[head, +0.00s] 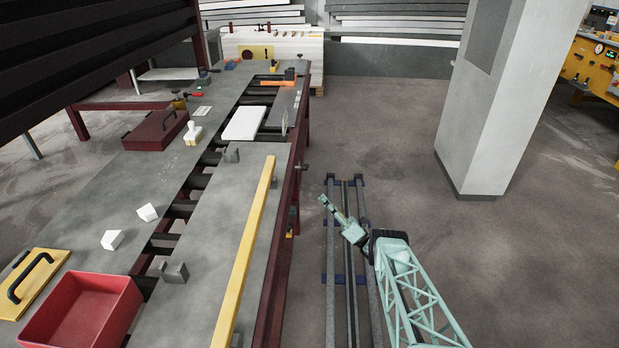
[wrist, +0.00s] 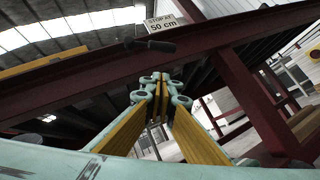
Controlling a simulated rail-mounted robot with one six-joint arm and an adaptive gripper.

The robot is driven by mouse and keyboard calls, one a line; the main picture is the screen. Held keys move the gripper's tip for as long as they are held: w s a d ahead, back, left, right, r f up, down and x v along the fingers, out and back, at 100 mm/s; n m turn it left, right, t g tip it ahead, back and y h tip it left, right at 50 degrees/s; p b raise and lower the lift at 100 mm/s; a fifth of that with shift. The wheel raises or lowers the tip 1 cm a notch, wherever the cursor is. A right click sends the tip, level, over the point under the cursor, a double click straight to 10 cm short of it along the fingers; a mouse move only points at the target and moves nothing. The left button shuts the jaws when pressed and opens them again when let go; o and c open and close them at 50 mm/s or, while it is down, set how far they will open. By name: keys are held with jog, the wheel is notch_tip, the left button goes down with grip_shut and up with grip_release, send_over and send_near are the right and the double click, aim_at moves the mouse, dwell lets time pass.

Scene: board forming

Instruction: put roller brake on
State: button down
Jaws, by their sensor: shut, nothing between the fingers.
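A short dark lever (head: 301,167) sticks out from the right side of the roller table's frame. A black handle on a pivot, which looks like the same lever, shows in the wrist view (wrist: 155,46) on the dark red beam, lying nearly level. I cannot read a brake label on it. My gripper (head: 322,200) is over the floor rails, right of the table and apart from the lever. In the wrist view my gripper (wrist: 163,80) has its yellow-padded fingers together at the tips with nothing between them, and the handle is beyond and above them.
A sign reading "STOP AT 50 cm" (wrist: 166,22) is above the handle. The dark red table frame (head: 284,245) runs along my left. A long yellow bar (head: 245,250) lies on the grey board. A grey pillar (head: 505,100) stands right.

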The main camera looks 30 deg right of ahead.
jog(key=shift+w+r, duration=0.1)
jog(key=shift+w, duration=0.05)
jog(key=d+r+b+x, duration=0.1)
jog(key=d+x, duration=0.1)
jog(key=x, duration=1)
jog(key=shift+r+b, duration=0.3)
jog(key=shift+r, duration=0.2)
jog(key=shift+w, duration=0.15)
jog(key=shift+r+p, duration=0.15)
jog(key=shift+p, duration=0.25)
dwell(0.4)
jog(key=shift+w+d, duration=0.1)
jog(key=shift+w, duration=0.1)
